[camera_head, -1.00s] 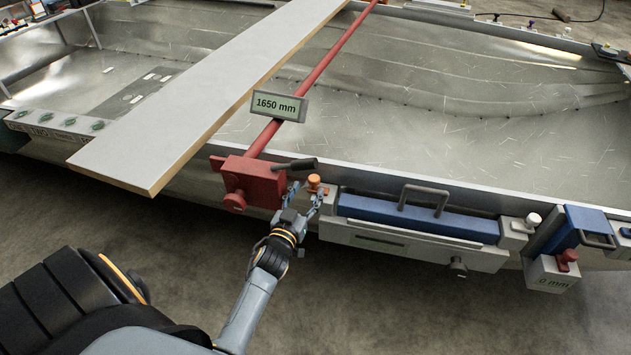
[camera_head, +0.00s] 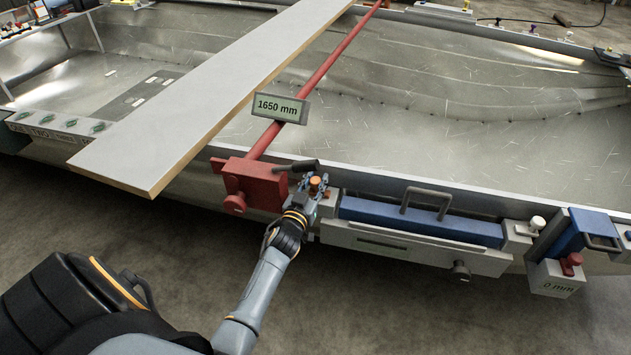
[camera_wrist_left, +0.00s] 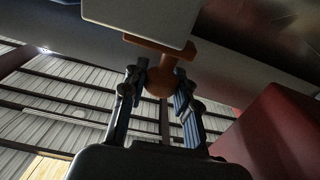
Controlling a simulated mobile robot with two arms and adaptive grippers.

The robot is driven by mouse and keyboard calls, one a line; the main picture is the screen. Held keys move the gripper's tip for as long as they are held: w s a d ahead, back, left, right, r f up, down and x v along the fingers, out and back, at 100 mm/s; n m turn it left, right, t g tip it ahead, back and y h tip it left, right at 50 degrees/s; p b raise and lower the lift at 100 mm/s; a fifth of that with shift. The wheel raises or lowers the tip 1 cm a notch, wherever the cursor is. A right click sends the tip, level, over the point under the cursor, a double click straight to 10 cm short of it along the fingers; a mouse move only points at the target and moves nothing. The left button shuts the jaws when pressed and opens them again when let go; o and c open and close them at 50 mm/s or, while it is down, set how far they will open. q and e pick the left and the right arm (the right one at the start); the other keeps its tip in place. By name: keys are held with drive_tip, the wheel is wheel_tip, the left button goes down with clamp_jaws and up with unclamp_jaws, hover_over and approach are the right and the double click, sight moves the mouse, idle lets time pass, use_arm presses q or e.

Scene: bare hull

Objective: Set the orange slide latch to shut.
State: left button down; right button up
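The orange slide latch (camera_head: 315,181) shows as a small orange knob on the hull's near rim, just right of the red clamp block. In the left wrist view its round orange knob (camera_wrist_left: 160,82) hangs on a stem below a pale block. My left gripper (camera_head: 315,185) is at the latch, with its fingers apart on either side of the knob. In the left wrist view the fingers (camera_wrist_left: 161,88) flank the knob closely; whether they touch it is hard to see. The latch's track is mostly hidden. My right gripper is not in view.
The red clamp block (camera_head: 253,184) with its dark lever stands close left of the gripper. A blue drawer-like unit (camera_head: 420,224) with a grey handle is to the right. A long pale board (camera_head: 200,105) crosses the hull. The floor in front is clear.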

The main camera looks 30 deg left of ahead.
use_arm(q)
drive_tip(key=shift+w+d+f, duration=0.1)
drive_tip(key=shift+d, duration=0.25)
drive_tip(key=shift+w+d+b, duration=0.15)
drive_tip(key=shift+w+d, duration=0.15)
drive_tip(key=shift+d, duration=0.6)
drive_tip(key=shift+w+d+b, duration=0.15)
drive_tip(key=shift+w+d, duration=0.15)
drive_tip(key=shift+d, duration=0.55)
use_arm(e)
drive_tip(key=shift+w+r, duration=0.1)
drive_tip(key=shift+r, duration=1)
use_arm(q)
drive_tip(key=c, duration=1.4)
unclamp_jaws()
drive_tip(key=o, duration=0.4)
drive_tip(key=shift+d, duration=0.15)
